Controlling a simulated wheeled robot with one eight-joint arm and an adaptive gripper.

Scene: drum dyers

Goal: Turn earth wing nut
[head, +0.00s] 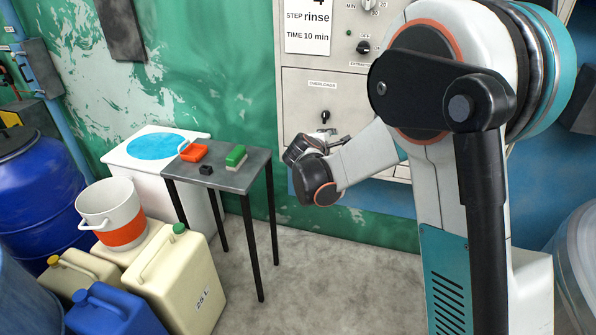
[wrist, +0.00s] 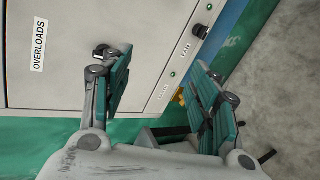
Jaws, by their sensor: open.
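A small brass-yellow piece (wrist: 181,97), which looks like the earth wing nut, shows in the wrist view at the lower edge of the grey cabinet. It lies beside the right finger, which partly hides it, and its wings cannot be made out. My gripper (wrist: 164,70) is open, with its two teal-padded fingers spread apart and nothing between them. I cannot make out the wing nut there.
A black latch knob (wrist: 101,50) sits on the overloads door. A side table (head: 218,178) holds a red and a green object. Jerrycans (head: 183,280), a white bucket (head: 112,208) and a blue drum (head: 35,195) stand at left. The floor between is clear.

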